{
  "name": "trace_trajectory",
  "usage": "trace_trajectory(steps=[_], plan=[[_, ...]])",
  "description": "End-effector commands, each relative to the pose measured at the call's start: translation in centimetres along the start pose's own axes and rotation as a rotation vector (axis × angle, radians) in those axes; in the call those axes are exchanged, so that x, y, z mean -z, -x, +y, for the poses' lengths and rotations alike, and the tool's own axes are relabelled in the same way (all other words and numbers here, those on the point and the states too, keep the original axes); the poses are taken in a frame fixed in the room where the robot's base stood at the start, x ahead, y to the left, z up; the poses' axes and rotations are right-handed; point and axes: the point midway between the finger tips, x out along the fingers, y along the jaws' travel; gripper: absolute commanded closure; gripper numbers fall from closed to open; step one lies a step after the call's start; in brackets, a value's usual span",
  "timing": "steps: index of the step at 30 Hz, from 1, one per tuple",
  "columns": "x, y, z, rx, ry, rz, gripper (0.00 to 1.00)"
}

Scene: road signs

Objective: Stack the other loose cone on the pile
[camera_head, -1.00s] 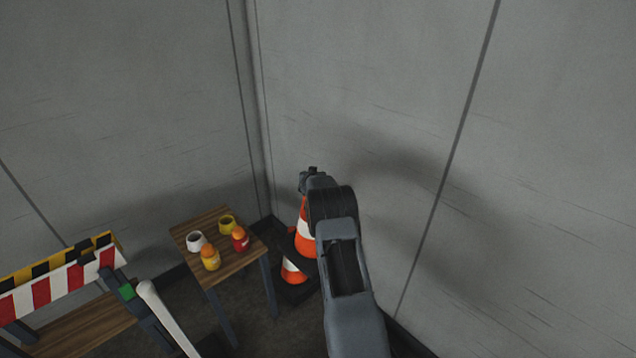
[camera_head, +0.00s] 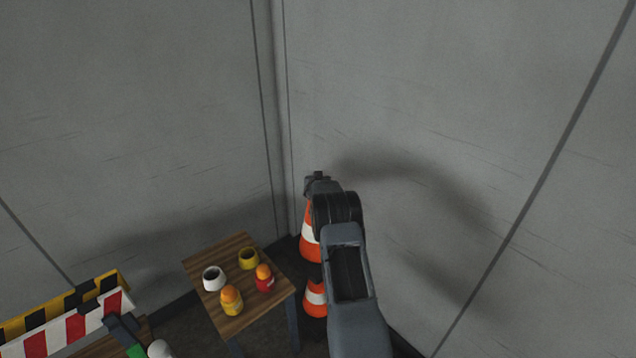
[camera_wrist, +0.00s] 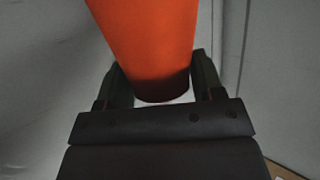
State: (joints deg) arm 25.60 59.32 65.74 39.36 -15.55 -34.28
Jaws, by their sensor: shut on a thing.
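My gripper (camera_head: 317,182) is high beside the corner wall and shut on an orange and white cone (camera_head: 310,246), which hangs below it. In the wrist view the held cone's orange surface (camera_wrist: 150,40) sits between the two fingers. A second orange and white cone (camera_head: 315,299) shows below the held one, low near the corner. My arm hides the right side of both cones.
A small wooden table (camera_head: 218,252) stands left of the cones with a white pot (camera_head: 214,279), a yellow pot (camera_head: 249,259), and yellow (camera_head: 231,302) and red (camera_head: 264,279) items with orange tops. A striped barrier (camera_head: 60,335) is at lower left. Walls close in behind and right.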

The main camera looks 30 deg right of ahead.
Motion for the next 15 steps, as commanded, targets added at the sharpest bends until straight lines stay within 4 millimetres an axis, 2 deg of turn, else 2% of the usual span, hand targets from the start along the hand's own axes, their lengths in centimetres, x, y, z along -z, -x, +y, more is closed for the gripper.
trace_trajectory(steps=[15], plan=[[-3.3,-1.5,-0.2,0.002,0.0,0.008,1.0]])
